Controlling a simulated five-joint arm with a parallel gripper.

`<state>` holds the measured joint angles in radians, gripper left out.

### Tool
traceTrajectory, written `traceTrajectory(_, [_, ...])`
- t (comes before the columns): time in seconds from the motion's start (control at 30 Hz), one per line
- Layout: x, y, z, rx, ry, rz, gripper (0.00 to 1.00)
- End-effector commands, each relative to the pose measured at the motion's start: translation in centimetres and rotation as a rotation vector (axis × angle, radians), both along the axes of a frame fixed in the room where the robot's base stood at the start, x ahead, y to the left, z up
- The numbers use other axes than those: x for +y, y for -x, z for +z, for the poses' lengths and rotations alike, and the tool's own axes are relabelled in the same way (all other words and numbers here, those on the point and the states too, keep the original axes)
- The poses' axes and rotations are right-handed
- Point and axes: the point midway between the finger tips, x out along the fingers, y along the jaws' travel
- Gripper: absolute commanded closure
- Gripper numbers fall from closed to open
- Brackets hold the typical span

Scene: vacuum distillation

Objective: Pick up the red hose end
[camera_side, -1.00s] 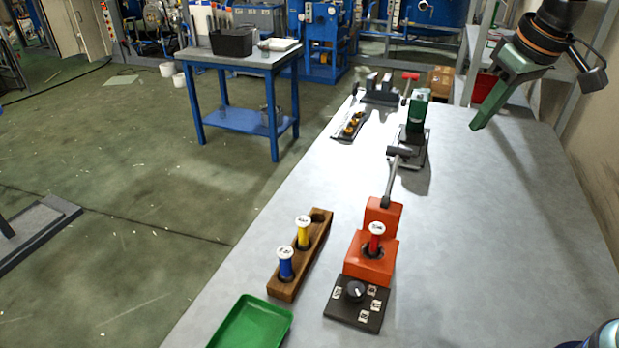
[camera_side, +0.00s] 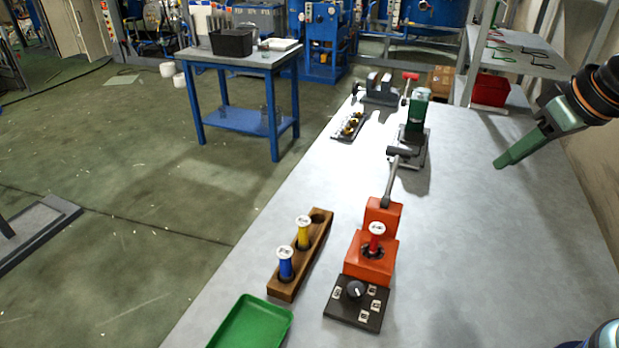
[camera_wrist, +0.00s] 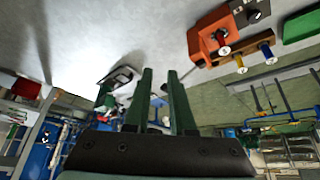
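The red hose end (camera_side: 375,240), with a white labelled cap, stands upright in the round hole of an orange block (camera_side: 368,266). It also shows in the wrist view (camera_wrist: 222,38), at the upper right. A yellow one (camera_side: 303,235) and a blue one (camera_side: 286,266), both white-capped, stand in a wooden rack (camera_side: 318,243) to the left. My gripper (camera_side: 500,165) is over the right side of the table, well apart from the red hose end. In the wrist view my gripper's two green fingers (camera_wrist: 159,72) have an empty gap between them.
A dark knob box (camera_side: 345,312) adjoins the orange block at the front. A green tray (camera_side: 250,325) lies at the front left. A green device (camera_side: 416,112) and a small tray of parts (camera_side: 348,128) stand further back. The table's right side is bare.

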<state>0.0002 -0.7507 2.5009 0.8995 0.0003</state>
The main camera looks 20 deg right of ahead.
Motion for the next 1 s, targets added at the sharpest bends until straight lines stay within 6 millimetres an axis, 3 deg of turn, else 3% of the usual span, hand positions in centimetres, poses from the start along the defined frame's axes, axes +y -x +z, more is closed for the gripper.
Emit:
traceTrajectory(0.03, [0.0, 0.0, 0.0, 0.0, 0.0, 0.0, 0.54])
traceTrajectory(0.07, [0.0, 0.0, 0.0, 0.0, 0.0, 0.0, 0.47])
traceTrajectory(0.37, [0.0, 0.0, 0.0, 0.002, -0.002, -0.002, 0.47])
traceTrajectory(0.53, [1.0, -0.9, 0.1, 0.043, -0.065, -0.093, 0.47])
traceTrajectory(0.77, [4.8, -3.8, -0.4, 0.186, -0.24, -0.448, 0.47])
traceTrajectory(1.0, [9.8, -6.7, -2.5, 0.323, -0.348, -0.888, 0.47])
